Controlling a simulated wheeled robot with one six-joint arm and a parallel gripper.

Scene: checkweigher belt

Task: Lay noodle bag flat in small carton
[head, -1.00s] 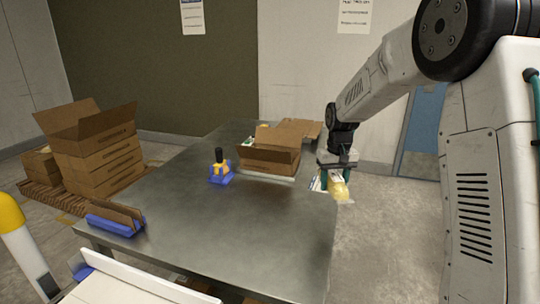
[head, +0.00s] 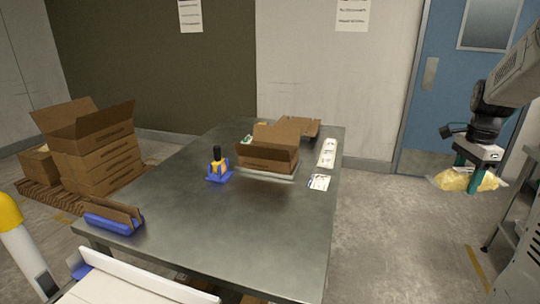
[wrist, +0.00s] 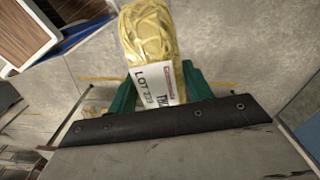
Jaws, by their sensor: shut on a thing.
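My gripper (head: 470,172) has green fingers and is shut on the noodle bag (head: 455,180), a clear bag of yellow noodles. It holds the bag in the air over the floor, to the right of the table. In the wrist view the noodle bag (wrist: 150,40) shows a white label with "LOT" print, between the green fingers (wrist: 160,98). The small carton (head: 266,158) stands on the table with its flaps raised, well left of my gripper. The inside of the carton is mostly hidden by its near flap.
Stacked cartons (head: 95,150) stand on a pallet at left. A blue door (head: 440,100) is behind my arm.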

